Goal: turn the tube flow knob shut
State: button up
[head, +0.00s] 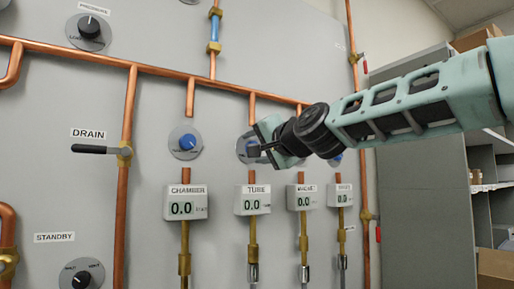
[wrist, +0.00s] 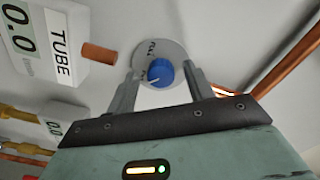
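The tube flow knob is a blue knob (wrist: 160,73) with a white pointer line, on a grey round dial plate (wrist: 153,52) on the wall panel. In the wrist view it sits between the two fingertips of my gripper (wrist: 161,80), with a small gap showing on each side. My gripper is open. Whether the fingertips reach around the knob or stop just in front of it is hard to tell. In the head view my gripper (head: 259,147) covers most of the knob, above the TUBE readout (head: 252,200), which shows 0.0.
The CHAMBER knob (head: 187,142) is left of my gripper; another blue knob (head: 336,160) shows to the right below my arm. Copper pipes (head: 192,97) run across the panel. A black DRAIN lever (head: 95,149) sticks out at left. Grey shelves (head: 425,215) stand at right.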

jog(key=shift+s, duration=0.1)
jog(key=b+v, duration=1.1)
jog(key=v, duration=0.6)
jog(key=shift+b, duration=0.35)
jog(key=shift+d, duration=0.15)
jog(key=s+a+f+n+g+h+p, duration=0.1)
jog(key=s+a+f+n+g+p, duration=0.15)
jog(key=f, duration=0.55)
jog(key=s+a+f+n+g+h+p, duration=0.1)
jog(key=f+g+p, duration=0.15)
jog(key=f, duration=0.65)
jog(key=s+a+f+n+g+h+p, duration=0.1)
jog(key=f+n+g, duration=0.15)
jog(key=f, duration=0.55)
jog(key=s+d+f+n+g+h+p, duration=0.2)
jog(key=s+d+f, duration=0.3)
jog(key=s+f, duration=0.5)
jog(key=s+d+f+n+g+h+p, duration=0.3)
jog(key=s+d+f+n+g+h, duration=0.1)
jog(key=s+f, duration=0.6)
jog(key=shift+s+d+f+g+p, duration=0.2)
jog(key=shift+s+d+g+p, duration=0.15)
jog(key=shift+d+g, duration=0.55)
